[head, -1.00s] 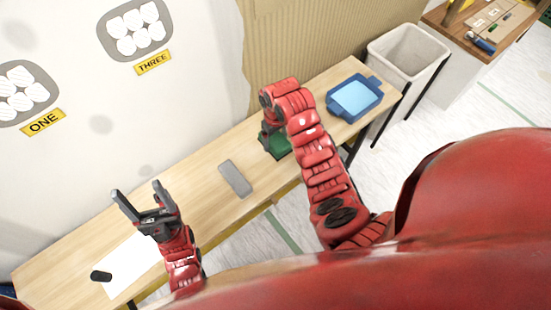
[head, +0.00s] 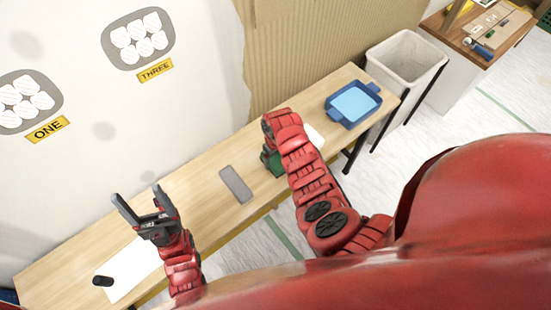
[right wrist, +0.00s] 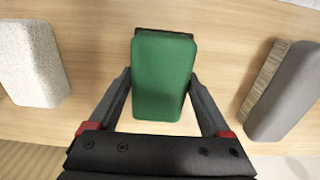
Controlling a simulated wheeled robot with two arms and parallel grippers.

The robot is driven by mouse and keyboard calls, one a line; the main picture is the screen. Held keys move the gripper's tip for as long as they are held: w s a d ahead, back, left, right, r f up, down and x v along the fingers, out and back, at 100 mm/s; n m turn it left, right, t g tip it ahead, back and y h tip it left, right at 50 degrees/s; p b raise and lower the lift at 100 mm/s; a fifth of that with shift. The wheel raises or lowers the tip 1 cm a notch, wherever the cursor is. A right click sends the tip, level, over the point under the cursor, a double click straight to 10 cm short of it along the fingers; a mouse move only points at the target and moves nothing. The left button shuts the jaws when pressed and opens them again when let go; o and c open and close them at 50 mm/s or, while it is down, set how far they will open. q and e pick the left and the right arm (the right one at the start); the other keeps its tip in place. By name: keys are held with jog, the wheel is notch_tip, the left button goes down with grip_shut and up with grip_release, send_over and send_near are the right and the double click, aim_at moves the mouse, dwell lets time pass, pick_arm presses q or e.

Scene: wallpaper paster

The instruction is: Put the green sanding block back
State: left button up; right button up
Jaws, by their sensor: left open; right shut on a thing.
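The green sanding block (right wrist: 164,78) is between the two fingers of my right gripper (right wrist: 162,84) in the right wrist view, and the gripper is shut on it. It has a green top and a dark edge at its far end. In the head view the green block (head: 268,160) shows partly below my right arm's end, over the table. I cannot tell whether it touches the table. My left gripper (head: 139,205) is open and empty, over the left part of the table.
A grey brush (head: 236,184) lies left of the green block on the table (head: 195,200). A pale speckled block (right wrist: 33,64) lies on its other side. A blue tray (head: 331,113) is at the far right end. A white sheet and a black roller lie at left.

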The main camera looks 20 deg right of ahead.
jog(key=shift+f, duration=0.15)
jog(key=shift+f+b, duration=0.15)
jog(key=shift+b, duration=0.15)
jog(key=o, duration=1.2)
